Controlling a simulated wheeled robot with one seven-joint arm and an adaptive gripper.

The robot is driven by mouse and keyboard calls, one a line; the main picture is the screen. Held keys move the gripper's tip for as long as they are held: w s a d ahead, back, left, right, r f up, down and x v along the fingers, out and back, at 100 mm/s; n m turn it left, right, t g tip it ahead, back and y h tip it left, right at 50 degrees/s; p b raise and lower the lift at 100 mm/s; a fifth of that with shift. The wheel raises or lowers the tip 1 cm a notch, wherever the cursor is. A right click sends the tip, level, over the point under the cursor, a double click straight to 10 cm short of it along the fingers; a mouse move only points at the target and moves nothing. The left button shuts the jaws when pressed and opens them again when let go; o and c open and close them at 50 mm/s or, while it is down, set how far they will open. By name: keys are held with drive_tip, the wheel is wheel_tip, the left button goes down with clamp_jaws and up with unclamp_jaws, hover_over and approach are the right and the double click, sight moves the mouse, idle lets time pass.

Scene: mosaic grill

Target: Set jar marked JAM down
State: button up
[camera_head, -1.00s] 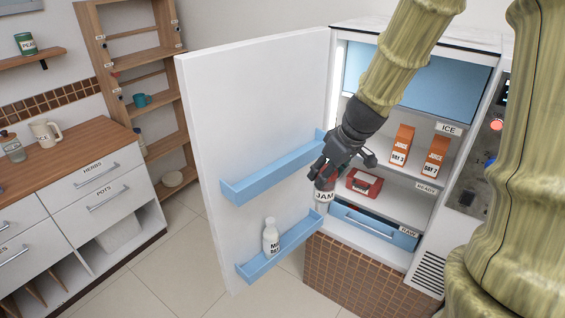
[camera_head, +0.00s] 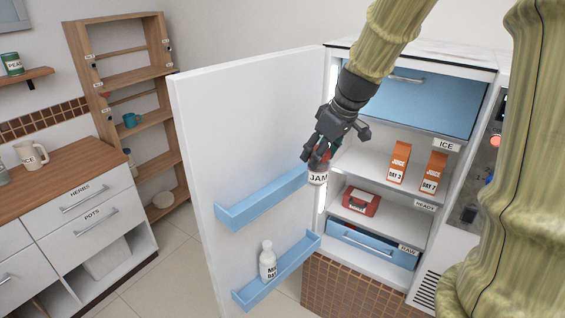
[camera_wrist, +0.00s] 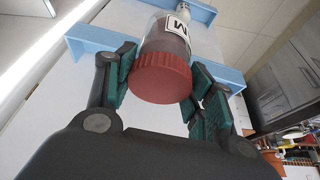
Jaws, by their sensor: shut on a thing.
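The jar marked JAM (camera_head: 318,177) is in my gripper (camera_head: 318,154), near the right end of the upper blue door rack (camera_head: 262,198) of the open fridge. In the wrist view the jar (camera_wrist: 163,75) shows its red lid between the green-padded fingers of my gripper (camera_wrist: 160,85). The gripper is shut on it from the lid side. The jar hangs roughly upright in the head view. Whether its base touches the rack cannot be told.
The fridge door (camera_head: 250,110) stands open to the left. A white bottle (camera_head: 268,262) stands in the lower door rack (camera_head: 290,268). Two orange cartons (camera_head: 399,162) and a red box (camera_head: 361,201) sit on the fridge shelves. The upper rack's left part looks empty.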

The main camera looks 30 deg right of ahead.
drive_tip(key=w+a+p, duration=0.2)
drive_tip(key=w+a, duration=0.1)
drive_tip(key=w, duration=0.9)
drive_tip(key=f+p, duration=0.1)
drive_tip(key=f, duration=0.2)
drive_tip(key=f+p, duration=0.2)
drive_tip(key=f, duration=0.2)
drive_tip(key=shift+w+d, duration=0.15)
drive_tip(key=shift+w, duration=0.05)
drive_tip(key=shift+s, duration=0.1)
drive_tip(key=o, duration=1.3)
drive_tip(key=shift+f, duration=0.1)
drive_tip(key=shift+o, duration=0.2)
